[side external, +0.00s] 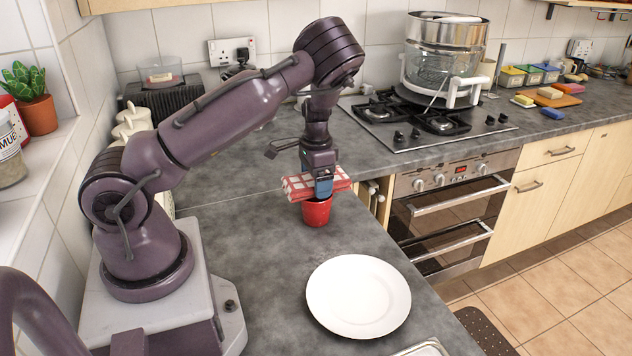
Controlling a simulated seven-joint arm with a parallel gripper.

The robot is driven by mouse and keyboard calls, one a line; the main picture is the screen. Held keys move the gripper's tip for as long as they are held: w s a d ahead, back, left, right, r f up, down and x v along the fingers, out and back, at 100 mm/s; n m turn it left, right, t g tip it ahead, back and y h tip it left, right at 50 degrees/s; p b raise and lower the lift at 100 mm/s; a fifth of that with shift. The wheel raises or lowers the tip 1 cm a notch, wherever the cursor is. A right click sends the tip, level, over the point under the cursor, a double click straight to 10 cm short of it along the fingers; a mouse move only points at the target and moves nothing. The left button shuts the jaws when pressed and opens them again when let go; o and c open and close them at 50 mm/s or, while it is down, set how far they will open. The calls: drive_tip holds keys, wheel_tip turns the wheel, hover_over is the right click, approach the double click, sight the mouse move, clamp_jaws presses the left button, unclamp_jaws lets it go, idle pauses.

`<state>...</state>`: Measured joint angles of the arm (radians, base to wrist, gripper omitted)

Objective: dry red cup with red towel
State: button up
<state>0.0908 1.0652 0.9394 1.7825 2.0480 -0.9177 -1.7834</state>
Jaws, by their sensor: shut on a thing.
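A red cup (317,212) stands upright on the grey worktop, left of the oven. A red and white checked towel (298,188), folded flat, is at the top of the cup and covers its mouth. My gripper (323,192) points down over the cup and is shut on the towel. One finger shows in front of the towel, close to the cup's rim. The cup's inside and the far finger are hidden. I cannot tell whether the towel presses on the rim.
A white plate (358,296) lies on the worktop in front of the cup. A gas hob (430,122) with a large steel and glass pot (442,60) is at the back right. The worktop's right edge is close to the cup. Worktop between cup and plate is clear.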

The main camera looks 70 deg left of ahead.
sight(325, 208)
drive_tip(key=d, duration=0.4)
drive_tip(key=shift+w+d, duration=0.15)
drive_tip(key=shift+d, duration=0.1)
drive_tip(key=a, duration=0.5)
drive_tip(key=shift+s+a, duration=0.2)
drive_tip(key=shift+s, duration=0.05)
wheel_tip(325, 208, up, 2)
drive_tip(key=shift+r, duration=3.05)
drive_tip(key=shift+s, duration=0.1)
drive_tip(key=shift+s, duration=0.25)
drive_tip(key=shift+f, duration=0.15)
